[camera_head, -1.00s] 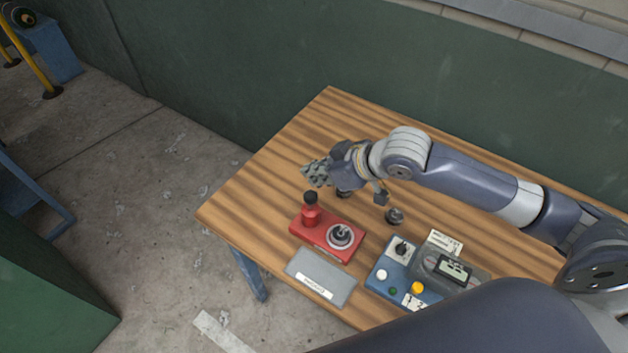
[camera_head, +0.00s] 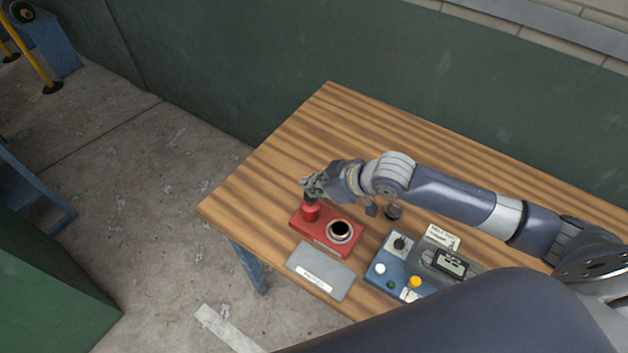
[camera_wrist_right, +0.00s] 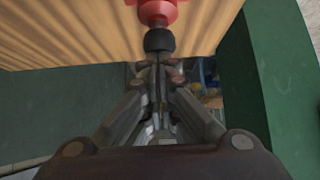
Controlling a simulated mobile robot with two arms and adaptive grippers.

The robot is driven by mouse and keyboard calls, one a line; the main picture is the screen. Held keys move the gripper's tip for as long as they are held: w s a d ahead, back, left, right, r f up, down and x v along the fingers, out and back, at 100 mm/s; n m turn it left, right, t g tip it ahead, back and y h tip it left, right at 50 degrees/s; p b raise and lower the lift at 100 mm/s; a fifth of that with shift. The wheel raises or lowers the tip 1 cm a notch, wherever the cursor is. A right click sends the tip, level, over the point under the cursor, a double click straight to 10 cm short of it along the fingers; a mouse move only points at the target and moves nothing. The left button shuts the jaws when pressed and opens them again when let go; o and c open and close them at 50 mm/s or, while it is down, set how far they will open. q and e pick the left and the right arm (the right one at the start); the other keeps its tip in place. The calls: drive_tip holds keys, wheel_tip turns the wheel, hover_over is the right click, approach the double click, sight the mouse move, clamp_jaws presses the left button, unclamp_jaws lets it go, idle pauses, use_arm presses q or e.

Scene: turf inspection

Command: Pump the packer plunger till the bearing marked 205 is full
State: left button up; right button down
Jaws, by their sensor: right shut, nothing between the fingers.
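The packer is a red block (camera_head: 322,240) on the wooden table, with a red plunger (camera_head: 311,211) at its left end. A round pale ring with a dark brown centre (camera_head: 340,231) sits on its right part. My right gripper (camera_head: 311,187) is shut and empty, directly above the plunger and partly hiding its top. In the right wrist view, the shut fingertips (camera_wrist_right: 158,66) sit just below the plunger's black knob (camera_wrist_right: 159,40) in the picture; I cannot tell whether they touch. No 205 mark is legible. My left gripper is not in view.
A grey plate with a white label (camera_head: 321,271) lies in front of the packer. A blue box with buttons (camera_head: 381,270) and a grey meter with a display (camera_head: 450,263) stand to its right. The table's left end (camera_head: 265,180) is clear. A green wall (camera_head: 250,70) runs behind.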

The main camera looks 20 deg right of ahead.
drive_tip(key=shift+s+f, duration=0.1)
drive_tip(key=shift+f, duration=0.05)
drive_tip(key=shift+r+p, duration=0.25)
drive_tip(key=shift+p, duration=0.15)
wheel_tip(320, 180, up, 4)
drive_tip(key=p, duration=0.3)
drive_tip(key=shift+d+r+p, duration=0.1)
drive_tip(key=shift+r+p, duration=0.05)
drive_tip(key=shift+p, duration=0.2)
drive_tip(key=b+v, duration=0.3)
drive_tip(key=v, duration=0.6)
drive_tip(key=shift+s+b, duration=0.2)
drive_tip(key=shift+b, duration=0.15)
drive_tip(key=shift+d, duration=0.1)
